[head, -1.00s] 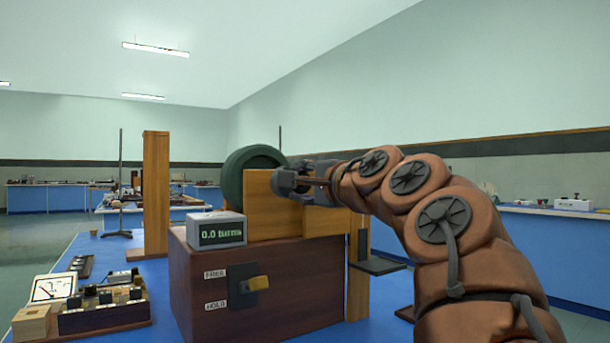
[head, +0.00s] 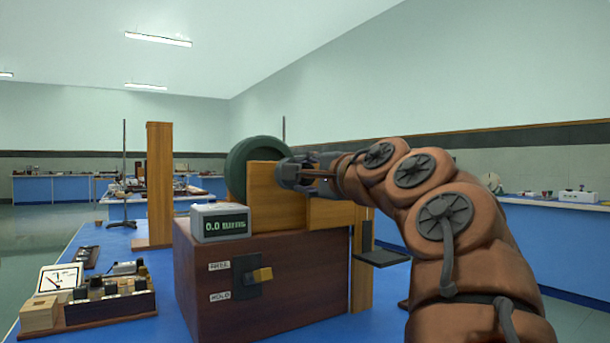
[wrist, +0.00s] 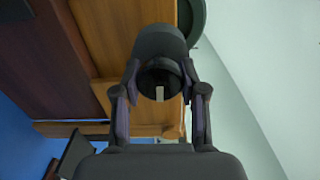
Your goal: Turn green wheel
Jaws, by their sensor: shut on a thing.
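The green wheel (head: 238,168) stands on the dark wooden box (head: 290,265), partly hidden behind a wooden upright (head: 265,192). A small part of its rim shows at the top of the wrist view (wrist: 196,18). My gripper (head: 294,173) is at the right side of the upright, to the right of the wheel. In the wrist view its fingers close around a dark round knob (wrist: 160,68) with a small pale mark. I cannot tell how the knob joins the wheel.
A grey display (head: 220,224) on the box reads 0.0. A meter and wooden apparatus (head: 100,305) lie to the left on the blue bench. A tall wooden post (head: 159,180) stands behind.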

